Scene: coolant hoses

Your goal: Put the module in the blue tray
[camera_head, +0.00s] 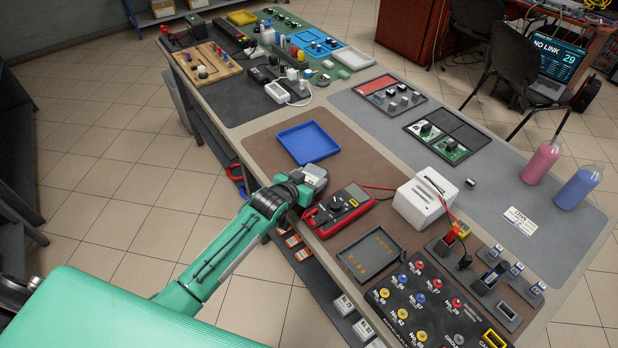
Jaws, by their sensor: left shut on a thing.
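The blue tray (309,143) lies on the brown mat near the table's left edge and looks empty. My left gripper (314,180) comes in from the left on a green arm and is just in front of the tray, on its near side. It is shut on a small grey-white piece (315,172), which I take for the module; the fingers and wrist hide much of it. I cannot tell whether the piece touches the mat. My right gripper is not in view.
A red multimeter (339,209) lies right beside the left gripper. Behind it stands a white box (425,199), with a dark shallow tray (371,254) and a knob panel (420,305) nearer. The brown mat around the blue tray is mostly clear. Pink (541,162) and blue (578,188) bottles stand far right.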

